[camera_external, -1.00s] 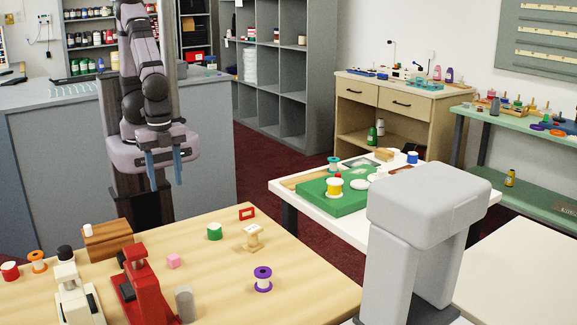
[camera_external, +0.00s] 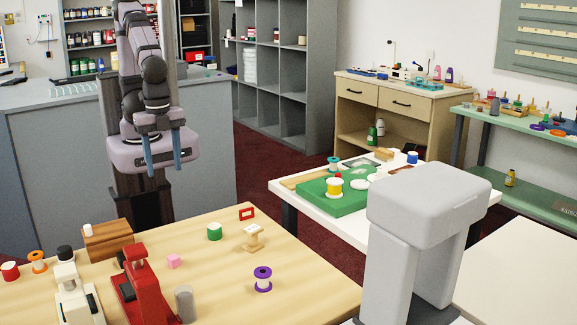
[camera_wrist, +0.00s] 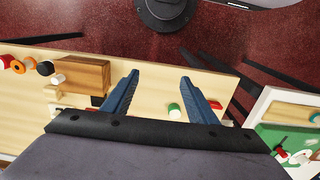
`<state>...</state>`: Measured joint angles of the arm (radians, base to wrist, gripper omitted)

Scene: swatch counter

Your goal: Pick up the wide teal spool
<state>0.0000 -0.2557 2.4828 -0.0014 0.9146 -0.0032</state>
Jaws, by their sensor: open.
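A teal-flanged spool (camera_external: 334,163) stands upright on the white table, at the back of the green board (camera_external: 346,205); I cannot tell how wide it is. A larger yellow spool (camera_external: 334,187) stands on the board in front of it. My gripper (camera_external: 164,168) is open and empty, high above the far side of the wooden table and well left of the teal spool. In the wrist view my gripper's fingers (camera_wrist: 160,76) are spread apart with nothing between them.
A grey arched block (camera_external: 425,215) stands in front of the white table.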

